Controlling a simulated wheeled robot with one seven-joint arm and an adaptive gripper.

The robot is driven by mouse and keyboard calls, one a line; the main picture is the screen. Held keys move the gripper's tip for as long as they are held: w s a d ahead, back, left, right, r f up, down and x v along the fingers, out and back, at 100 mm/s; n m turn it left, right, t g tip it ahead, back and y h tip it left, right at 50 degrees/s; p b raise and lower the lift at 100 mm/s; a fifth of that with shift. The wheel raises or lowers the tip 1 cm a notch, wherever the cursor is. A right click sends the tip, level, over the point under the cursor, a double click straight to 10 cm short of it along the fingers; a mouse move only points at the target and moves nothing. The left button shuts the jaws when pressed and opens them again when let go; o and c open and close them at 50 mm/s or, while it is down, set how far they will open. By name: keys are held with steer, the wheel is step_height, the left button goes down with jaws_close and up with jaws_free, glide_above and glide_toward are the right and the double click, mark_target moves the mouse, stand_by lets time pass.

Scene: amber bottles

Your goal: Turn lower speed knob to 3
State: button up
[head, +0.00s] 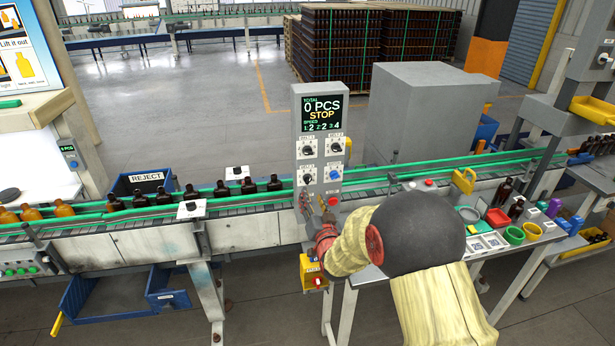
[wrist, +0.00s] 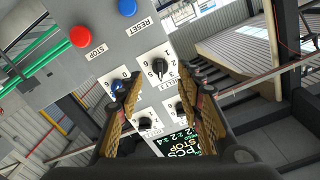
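The control panel (head: 321,130) stands upright on the conveyor with a display (head: 322,115) reading 0 PCS, STOP, speeds 1:2, 2:2, 3:4. The lower speed knob (head: 307,179) is black, at the panel's lower left; in the wrist view, turned roughly upside down, it shows as the black knob (wrist: 158,68) ringed by digits. My gripper (wrist: 168,86) is open and empty, with its two fingers apart in front of the panel. The lower speed knob shows in the gap beyond the fingertips, untouched. In the head view my gripper is partly hidden by my arm below the panel.
Two upper black knobs (head: 308,150) (head: 337,146) and a blue knob (head: 334,174) sit close by. A red stop button (wrist: 82,37) and blue reset button (wrist: 127,7) show in the wrist view. Amber bottles (head: 222,188) line the conveyor.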

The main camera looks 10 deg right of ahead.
mark_target(308, 179)
steer(key=w, duration=0.7)
steer(key=shift+w, duration=0.4)
steer(key=shift+d, duration=0.1)
steer(key=shift+c, duration=1.2)
jaws_close()
